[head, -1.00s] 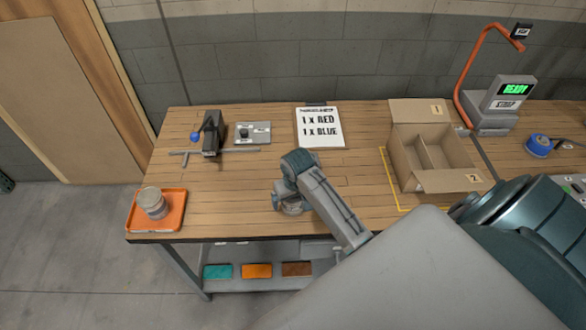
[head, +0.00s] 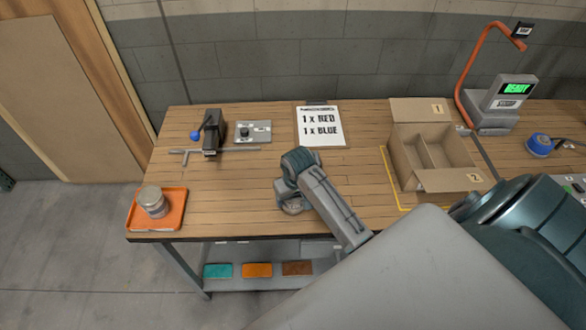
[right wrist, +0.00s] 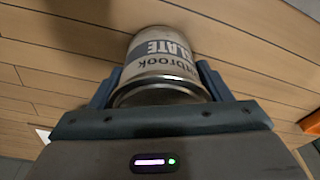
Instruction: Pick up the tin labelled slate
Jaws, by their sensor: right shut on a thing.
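The tin labelled slate (right wrist: 160,62) is in the right wrist view, pale with a dark band lettered "SLATE" that appears upside down. My right gripper (right wrist: 158,86) is shut on it, with one dark finger on each side. In the head view my right gripper (head: 291,206) is at the front middle of the bench, mostly hidden under my own arm. I cannot tell whether the tin touches the wood or is just above it. My left gripper is not in view.
Another tin (head: 152,200) stands on an orange tray (head: 176,218) at the bench's front left corner. An open divided carton (head: 470,181) stands to the right. A black device with a blue knob (head: 195,135) and an order sheet (head: 322,140) are behind. Bare wood lies left of my gripper.

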